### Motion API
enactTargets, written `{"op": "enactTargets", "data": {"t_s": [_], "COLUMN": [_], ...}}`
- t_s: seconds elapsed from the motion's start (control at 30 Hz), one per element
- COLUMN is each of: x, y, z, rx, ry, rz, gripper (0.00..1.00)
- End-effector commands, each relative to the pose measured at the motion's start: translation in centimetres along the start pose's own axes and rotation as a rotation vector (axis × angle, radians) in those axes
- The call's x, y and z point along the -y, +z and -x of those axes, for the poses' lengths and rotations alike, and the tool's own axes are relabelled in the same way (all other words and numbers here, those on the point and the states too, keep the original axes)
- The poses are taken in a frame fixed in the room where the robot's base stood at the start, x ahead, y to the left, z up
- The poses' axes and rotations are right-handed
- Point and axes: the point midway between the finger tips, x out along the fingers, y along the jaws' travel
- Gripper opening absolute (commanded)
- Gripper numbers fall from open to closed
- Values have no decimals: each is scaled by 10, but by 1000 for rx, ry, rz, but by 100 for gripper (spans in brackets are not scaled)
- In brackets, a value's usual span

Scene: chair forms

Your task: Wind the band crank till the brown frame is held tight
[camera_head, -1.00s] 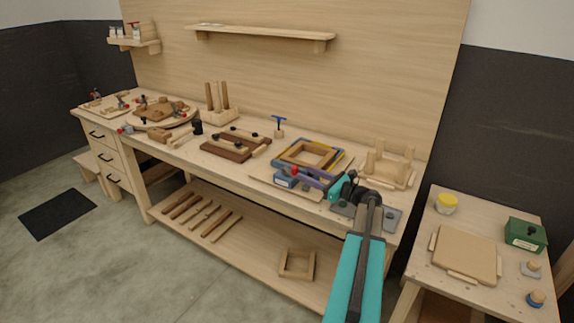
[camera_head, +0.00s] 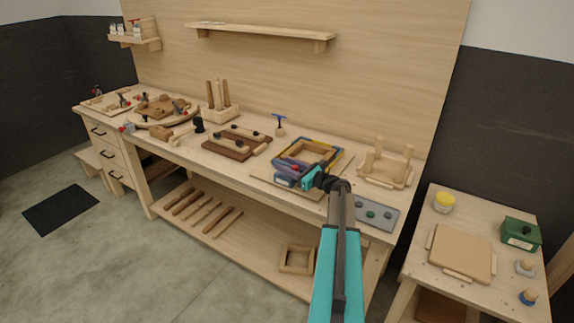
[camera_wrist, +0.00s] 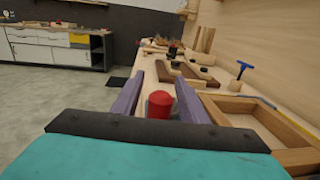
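The brown frame (camera_head: 322,149) lies on the bench with a blue and yellow band around it; its near part also shows at the right of the wrist view (camera_wrist: 233,104). The crank's blue block (camera_head: 284,181) sits at the frame's near left side. In the wrist view the crank's red knob (camera_wrist: 159,105) stands upright between the two purple fingers of my gripper (camera_wrist: 158,95). The fingers are apart, with a gap on at least the left side of the knob. Whether the right finger touches it I cannot tell. In the head view my gripper (camera_head: 290,168) largely hides the knob.
A grey plate with buttons (camera_head: 374,213) lies right of my arm. A blue T-handled tool (camera_head: 279,124) stands behind the frame. A brown clamp board (camera_head: 236,142) lies to the left, and a wooden rack (camera_head: 386,165) stands at the right. A side table (camera_head: 470,288) is at far right.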

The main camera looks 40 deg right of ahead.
Motion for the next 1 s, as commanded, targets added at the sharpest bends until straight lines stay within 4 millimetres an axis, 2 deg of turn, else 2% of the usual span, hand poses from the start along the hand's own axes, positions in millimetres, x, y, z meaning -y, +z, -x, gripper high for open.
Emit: {"op": "enactTargets", "data": {"t_s": [0.2,0.43,0.8,1.0], "x": [0,0,3,10], "y": [0,0,0,-1], "z": [0,1,3,11], "rx": [0,0,0,0], "ry": [-1,-1,-13,-55], "rz": [0,0,0,1], "gripper": [40,1,0,0]}}
